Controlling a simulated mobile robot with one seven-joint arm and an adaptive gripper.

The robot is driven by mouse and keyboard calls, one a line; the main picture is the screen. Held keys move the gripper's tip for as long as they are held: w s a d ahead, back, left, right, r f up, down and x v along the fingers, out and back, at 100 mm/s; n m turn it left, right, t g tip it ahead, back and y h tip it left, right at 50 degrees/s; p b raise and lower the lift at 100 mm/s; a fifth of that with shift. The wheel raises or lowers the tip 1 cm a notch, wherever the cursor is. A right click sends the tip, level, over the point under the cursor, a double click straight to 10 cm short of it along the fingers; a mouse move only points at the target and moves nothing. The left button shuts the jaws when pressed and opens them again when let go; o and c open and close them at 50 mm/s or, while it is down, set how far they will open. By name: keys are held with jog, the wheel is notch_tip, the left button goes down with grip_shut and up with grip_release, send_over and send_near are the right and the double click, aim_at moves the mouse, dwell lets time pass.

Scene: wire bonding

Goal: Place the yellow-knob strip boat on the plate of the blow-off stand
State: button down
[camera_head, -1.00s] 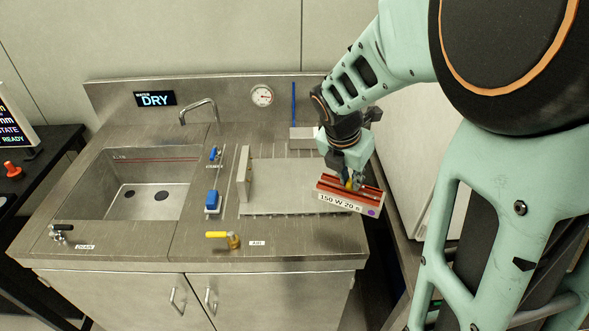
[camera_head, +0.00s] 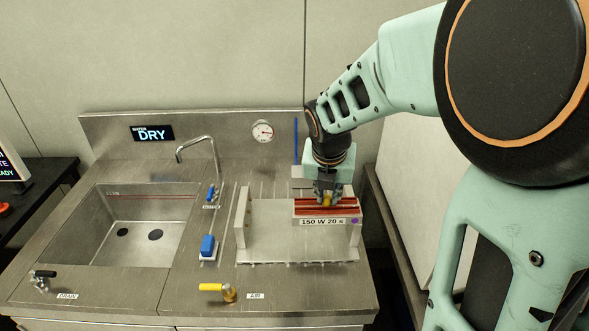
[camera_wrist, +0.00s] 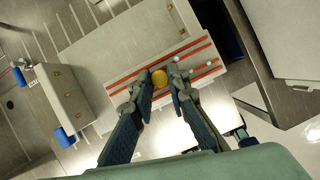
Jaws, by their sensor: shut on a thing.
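The strip boat (camera_head: 305,212) is a pale tray with red strips, a front label reading "150 W 20 s" and a purple dot. Its yellow knob (camera_wrist: 159,78) sits between the fingers of my gripper (camera_wrist: 157,104), which is shut on it. In the head view my gripper (camera_head: 327,197) hides most of the knob. The boat is over the right part of the blow-off stand's pale plate (camera_head: 275,240), between upright end walls (camera_head: 242,212). I cannot tell whether the boat touches the plate.
A sink (camera_head: 135,230) with a tap (camera_head: 197,142) is to the left. A blue-handled valve (camera_head: 208,246) and a yellow-handled air valve (camera_head: 216,288) stand left of and in front of the plate. The plate's left part is clear.

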aim_at(299, 206)
jog(key=w+a+f, duration=0.1)
jog(key=a+f, duration=0.1)
jog(key=w+a+f, duration=0.1)
jog(key=a+f, duration=0.3)
jog(key=shift+w+a+f, duration=0.25)
jog(key=shift+w, duration=0.15)
jog(key=shift+w+a+f, duration=0.1)
jog(key=shift+a+f, duration=0.05)
jog(key=shift+f, duration=0.75)
jog(key=shift+a+f, duration=0.1)
jog(key=shift+f, duration=0.8)
jog(key=shift+f+b, duration=0.1)
jog(key=shift+b, duration=0.2)
jog(key=c, duration=2.2)
grip_release()
jog(key=o, duration=0.3)
jog(key=v, duration=1.2)
jog(key=shift+p, duration=0.35)
